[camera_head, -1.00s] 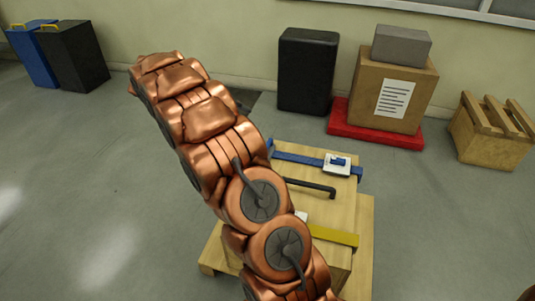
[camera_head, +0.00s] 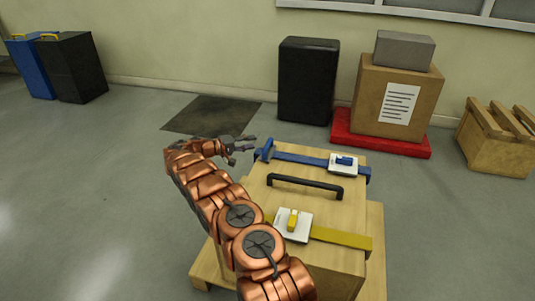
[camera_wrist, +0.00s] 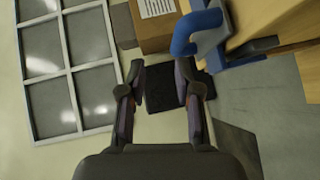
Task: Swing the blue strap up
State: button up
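The blue strap (camera_head: 300,158) lies across the far part of a wooden crate's top (camera_head: 330,207). Its left end has a raised blue loop or handle (camera_head: 265,150), and a white plate with a blue lever (camera_head: 344,162) sits toward its right end. My gripper (camera_head: 246,144) is just left of the blue loop, beyond the crate's left side. In the wrist view my gripper (camera_wrist: 162,75) is open with nothing between the fingers. The blue loop (camera_wrist: 203,24) shows there beside the right fingertip; I cannot tell whether they touch.
A black handle (camera_head: 305,186) stands up mid-crate. A yellow strap (camera_head: 340,238) with a white plate (camera_head: 293,225) is nearer. The crate stands on a pallet (camera_head: 376,250). A black case (camera_head: 307,80) and a carton (camera_head: 398,95) on a red base stand behind.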

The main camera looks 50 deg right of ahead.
aim_at(267, 143)
jog(key=d+f+b, duration=0.1)
jog(key=d, duration=0.1)
jog(key=s+d+f+b, duration=0.1)
jog(key=d+f, duration=0.1)
jog(key=d, duration=0.1)
jog(key=s+d+f+b, duration=0.1)
jog(key=d, duration=0.1)
jog(key=shift+d+f, duration=0.25)
jog(key=shift+s+d, duration=0.1)
jog(key=shift+d, duration=0.3)
grip_shut()
jog(key=shift+r, duration=0.1)
